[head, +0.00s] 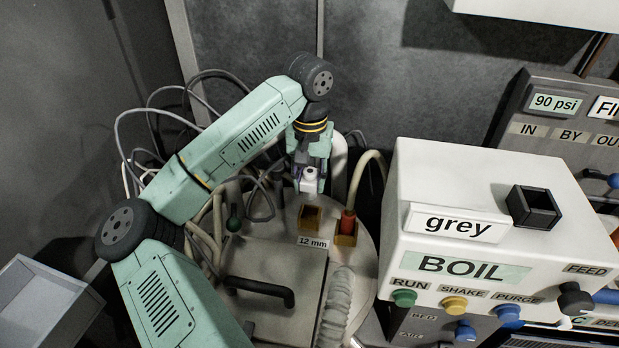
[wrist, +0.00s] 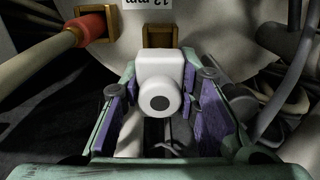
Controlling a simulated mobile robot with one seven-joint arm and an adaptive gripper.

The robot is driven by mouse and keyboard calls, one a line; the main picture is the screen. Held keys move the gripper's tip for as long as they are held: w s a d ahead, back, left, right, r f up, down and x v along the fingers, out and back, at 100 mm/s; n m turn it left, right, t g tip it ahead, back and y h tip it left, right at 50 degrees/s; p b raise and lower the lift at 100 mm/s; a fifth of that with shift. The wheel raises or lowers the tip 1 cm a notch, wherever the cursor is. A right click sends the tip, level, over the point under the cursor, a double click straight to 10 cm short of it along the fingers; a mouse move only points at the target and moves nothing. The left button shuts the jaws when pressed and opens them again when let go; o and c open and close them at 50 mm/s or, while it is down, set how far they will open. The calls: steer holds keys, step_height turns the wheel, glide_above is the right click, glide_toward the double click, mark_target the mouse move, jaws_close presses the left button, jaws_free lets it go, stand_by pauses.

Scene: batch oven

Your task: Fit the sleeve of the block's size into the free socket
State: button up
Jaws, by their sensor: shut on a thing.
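My gripper (head: 309,180) is shut on a white sleeve (head: 309,177) with a dark round hole in its near end. In the wrist view the sleeve (wrist: 160,80) sits between the purple-padded fingers of my gripper (wrist: 160,95). A brass-coloured square socket (head: 311,216) stands empty on the round lid, just ahead of the sleeve. The socket also shows in the wrist view (wrist: 160,37), partly hidden behind the sleeve. The sleeve appears apart from it. The block's label (head: 313,242) reads "12 mm". A second socket (head: 346,232) beside it holds a red-ended hose.
A white box (head: 490,190) marked "grey" and "BOIL", with a black square holder on top, stands to the right. A black handle (head: 260,290) and a ribbed hose (head: 337,308) lie in front. Several loose cables hang around my arm. A grey tray (head: 40,310) is at lower left.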

mark_target(309, 198)
steer(key=shift+f+b, duration=0.1)
steer(key=shift+b, duration=0.3)
steer(key=shift+f+b, duration=2.7)
steer(key=shift+f, duration=0.05)
steer(key=shift+f+b, duration=1.45)
steer(key=shift+b, duration=0.15)
stand_by(0.3)
steer(key=o, duration=1.2)
